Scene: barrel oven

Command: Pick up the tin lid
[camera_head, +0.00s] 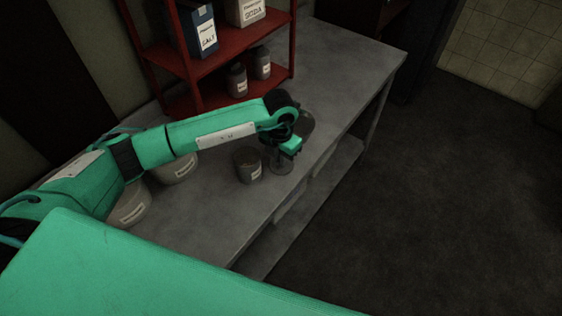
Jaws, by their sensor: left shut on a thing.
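My left gripper (290,147) is over the right part of the grey worktable, pointing down and shut. A round, dark grey disc that looks like the tin lid (306,122) shows right against it, partly hidden by the wrist and fingers. The exact contact between fingers and lid is hidden. A dark grey tin (248,168) with a pale label stands upright just left of the gripper. My right gripper is not in view.
The grey worktable (340,68) has free room at its far right end. A red shelf (208,62) at the back holds a blue salt box (194,30), a soda box (245,10) and small jars (237,80). Pale labelled containers (176,170) stand under my left arm.

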